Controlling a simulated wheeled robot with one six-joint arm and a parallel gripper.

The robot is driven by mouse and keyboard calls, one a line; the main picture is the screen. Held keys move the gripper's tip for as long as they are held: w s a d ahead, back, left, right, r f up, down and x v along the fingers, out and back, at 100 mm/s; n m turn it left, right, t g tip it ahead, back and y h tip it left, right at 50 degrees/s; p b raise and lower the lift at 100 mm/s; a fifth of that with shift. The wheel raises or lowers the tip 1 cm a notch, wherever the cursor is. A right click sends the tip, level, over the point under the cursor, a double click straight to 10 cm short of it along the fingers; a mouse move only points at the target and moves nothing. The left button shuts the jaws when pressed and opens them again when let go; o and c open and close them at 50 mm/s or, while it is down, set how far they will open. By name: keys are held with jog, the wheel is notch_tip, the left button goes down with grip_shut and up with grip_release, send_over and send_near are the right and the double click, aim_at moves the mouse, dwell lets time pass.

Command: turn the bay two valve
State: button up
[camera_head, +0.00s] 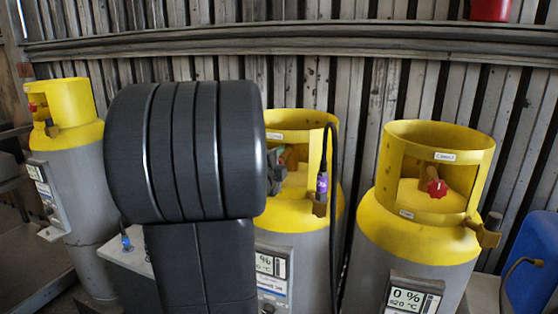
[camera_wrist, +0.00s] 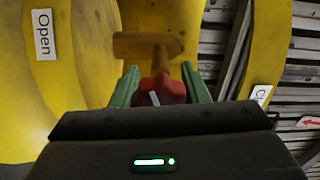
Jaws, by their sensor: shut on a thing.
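The red valve knob (camera_wrist: 165,88) is between the two green fingers of my gripper (camera_wrist: 160,76) in the wrist view, and the fingers are shut on it. A white mark on the knob tilts a little up and left. The brass valve body (camera_wrist: 148,45) is beyond it. A white "Open" label (camera_wrist: 43,34) is on the yellow collar at the left, and a partly hidden label (camera_wrist: 261,94) is at the right. In the head view, my gripper (camera_head: 279,158) reaches into the collar of the middle cylinder (camera_head: 300,214); the knob is hidden there.
A cylinder with a red knob (camera_head: 437,188) stands at the right, its display reading 0 %. Another cylinder (camera_head: 75,140) stands at the left. A black hose (camera_head: 333,220) with a purple connector (camera_head: 322,183) hangs by the middle cylinder. A blue container (camera_head: 535,260) is at the far right.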

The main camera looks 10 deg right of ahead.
jog(key=shift+f, duration=0.1)
dwell(0.3)
jog(key=o, duration=1)
jog(key=shift+c, duration=0.2)
jog(key=b+v, duration=0.1)
jog(key=v, duration=1.3)
jog(key=shift+b, duration=0.4)
jog(key=shift+w+d, duration=0.1)
jog(key=shift+w, duration=0.05)
jog(key=p+x, duration=0.1)
jog(key=x, duration=1.2)
jog(key=shift+w+d+p, duration=0.2)
jog(key=shift+w+p, duration=0.1)
jog(key=shift+p, duration=0.1)
